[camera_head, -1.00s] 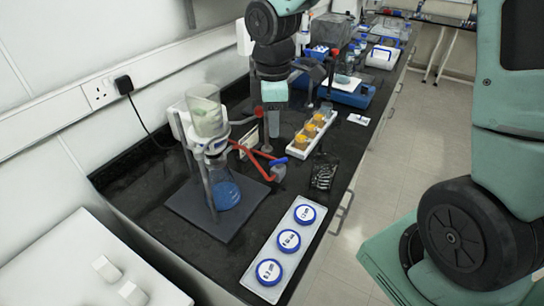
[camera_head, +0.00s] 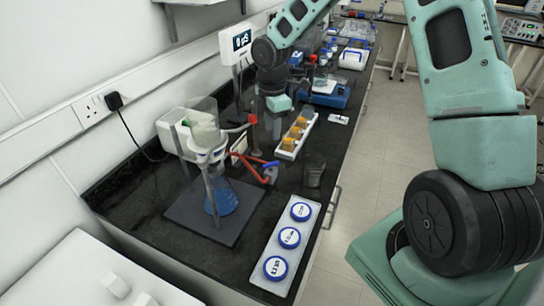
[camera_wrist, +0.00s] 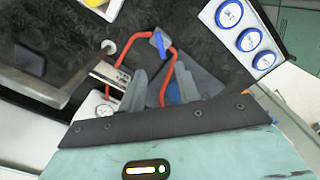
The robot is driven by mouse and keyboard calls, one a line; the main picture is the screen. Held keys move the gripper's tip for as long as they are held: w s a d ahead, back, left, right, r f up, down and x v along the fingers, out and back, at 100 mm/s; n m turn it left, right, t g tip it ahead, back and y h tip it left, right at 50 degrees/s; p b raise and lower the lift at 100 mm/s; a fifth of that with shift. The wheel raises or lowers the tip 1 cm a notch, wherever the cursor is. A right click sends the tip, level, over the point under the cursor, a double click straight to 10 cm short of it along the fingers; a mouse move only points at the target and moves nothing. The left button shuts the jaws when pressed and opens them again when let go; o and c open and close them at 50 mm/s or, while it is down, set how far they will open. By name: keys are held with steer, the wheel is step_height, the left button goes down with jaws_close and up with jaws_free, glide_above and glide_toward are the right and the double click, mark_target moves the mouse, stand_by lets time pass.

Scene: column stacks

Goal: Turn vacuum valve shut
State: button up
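The vacuum valve has a blue handle (camera_head: 271,165) on a grey body (camera_head: 270,176), set in red tubing (camera_head: 250,159) beside the filter flask. In the wrist view the blue handle (camera_wrist: 159,45) shows near the top middle, between two red tube runs. The flask (camera_head: 221,197) holds blue liquid and stands on a dark base under a clear funnel (camera_head: 203,125). My gripper (camera_head: 272,128) points down behind the valve in the head view, apart from it.
A white tray with blue-lidded dishes (camera_head: 289,238) lies in front, right of the flask base (camera_head: 180,212). A white rack with orange-yellow items (camera_head: 296,135) and a dark container (camera_head: 314,173) stand right of the valve.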

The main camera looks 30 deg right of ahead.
mark_target(272, 162)
step_height(272, 162, down, 12)
steer(key=shift+r+p, duration=0.1)
steer(key=shift+p, duration=0.85)
jaws_close()
